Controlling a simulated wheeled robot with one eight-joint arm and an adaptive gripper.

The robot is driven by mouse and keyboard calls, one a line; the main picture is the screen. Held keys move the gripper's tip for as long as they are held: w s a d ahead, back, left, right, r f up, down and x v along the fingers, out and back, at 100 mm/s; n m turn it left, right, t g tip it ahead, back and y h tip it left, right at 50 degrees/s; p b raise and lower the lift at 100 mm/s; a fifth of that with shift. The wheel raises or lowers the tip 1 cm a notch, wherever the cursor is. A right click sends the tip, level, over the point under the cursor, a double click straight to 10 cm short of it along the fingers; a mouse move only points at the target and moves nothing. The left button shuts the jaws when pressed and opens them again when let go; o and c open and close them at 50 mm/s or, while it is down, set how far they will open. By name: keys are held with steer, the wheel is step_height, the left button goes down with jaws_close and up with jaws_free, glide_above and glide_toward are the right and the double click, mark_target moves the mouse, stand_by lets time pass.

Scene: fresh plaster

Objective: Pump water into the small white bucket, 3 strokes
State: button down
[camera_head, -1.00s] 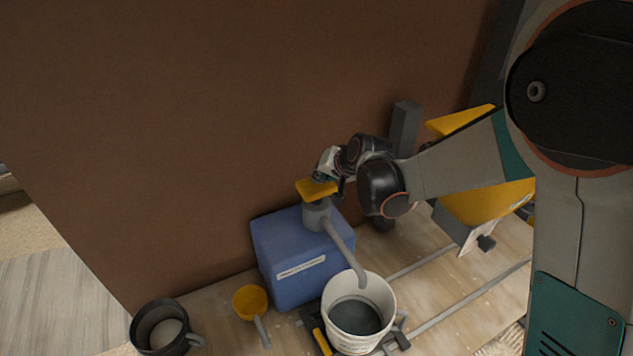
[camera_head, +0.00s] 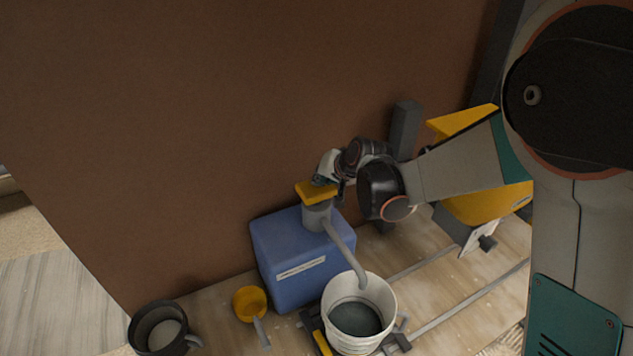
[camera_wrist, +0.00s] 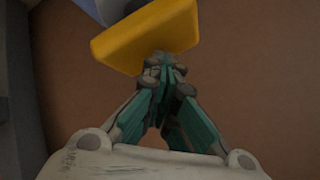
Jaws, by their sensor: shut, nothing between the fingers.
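The blue water container (camera_head: 290,260) stands against the brown wall, with a pump on top. The pump has a yellow head (camera_head: 313,191) and a grey spout (camera_head: 345,250) that curves down into the white bucket (camera_head: 385,318). The bucket stands upright in front of the container, with dark contents inside. My gripper (camera_head: 328,180) is at the yellow pump head, just above its back edge. In the wrist view my gripper (camera_wrist: 165,68) is shut and empty, its fingertips against or very near the yellow pump head (camera_wrist: 145,35). Actual contact cannot be told.
A black mug-like pot (camera_head: 140,325) and a yellow scoop (camera_head: 249,302) with a grey handle lie left of the container. A dark frame with yellow parts is under the bucket. A yellow machine (camera_head: 470,205) stands at right. The brown wall is close behind.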

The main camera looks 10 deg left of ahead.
steer(key=shift+f+b, duration=0.85)
steer(key=shift+f, duration=0.3)
stand_by(0.9)
steer(key=shift+r, duration=0.1)
steer(key=shift+r+p, duration=1.7)
steer(key=shift+r, duration=0.95)
step_height(320, 180, up, 5)
steer(key=p, duration=0.3)
steer(key=shift+d, duration=0.1)
